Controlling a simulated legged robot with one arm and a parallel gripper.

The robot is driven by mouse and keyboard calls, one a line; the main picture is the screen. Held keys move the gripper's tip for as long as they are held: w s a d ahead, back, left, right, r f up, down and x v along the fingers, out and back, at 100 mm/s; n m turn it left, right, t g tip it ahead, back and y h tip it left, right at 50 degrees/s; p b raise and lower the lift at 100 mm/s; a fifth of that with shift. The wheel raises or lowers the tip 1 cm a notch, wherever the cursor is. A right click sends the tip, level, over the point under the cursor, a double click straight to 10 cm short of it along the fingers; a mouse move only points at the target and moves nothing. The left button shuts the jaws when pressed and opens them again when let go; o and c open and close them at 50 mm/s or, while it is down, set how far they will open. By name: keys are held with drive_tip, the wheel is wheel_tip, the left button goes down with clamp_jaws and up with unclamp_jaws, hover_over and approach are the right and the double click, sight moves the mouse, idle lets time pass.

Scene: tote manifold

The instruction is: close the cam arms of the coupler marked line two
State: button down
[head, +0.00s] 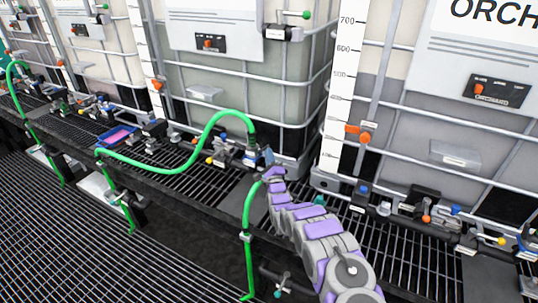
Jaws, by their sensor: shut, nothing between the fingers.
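My gripper (272,174) is at the end of my purple and grey arm, which reaches up from the lower right. It is shut and sits right by the end of a green hose (223,115), at a dark coupler (252,155) on the pipework in front of a tote. The gripper partly covers the coupler. The cam arms are too small to make out, and I cannot read a line marking there. I cannot tell whether the gripper touches the coupler.
Caged totes (245,70) stand in a row behind the pipework. Black grating (60,225) covers the floor at the left. More valves and fittings (425,205) run along the right. Another green hose (247,250) hangs beside my arm.

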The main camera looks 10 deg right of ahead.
drive_tip(key=shift+r+n+g+y+p, duration=0.3)
drive_tip(key=shift+r+n+y+p, duration=0.1)
drive_tip(key=shift+r+n, duration=0.2)
drive_tip(key=shift+w+a+r+n+g+y+p, duration=0.15)
drive_tip(key=shift+a+n+g+p, duration=0.05)
drive_tip(key=shift+n+g+p, duration=0.25)
drive_tip(key=shift+w+a+r+n+g+y+p, duration=0.1)
drive_tip(key=shift+a+n+g+y+p, duration=0.05)
drive_tip(key=shift+n+g+p, duration=0.35)
drive_tip(key=shift+a+r+n, duration=0.1)
drive_tip(key=shift+r+n, duration=0.05)
drive_tip(key=shift+n, duration=0.2)
drive_tip(key=shift+p, duration=0.3)
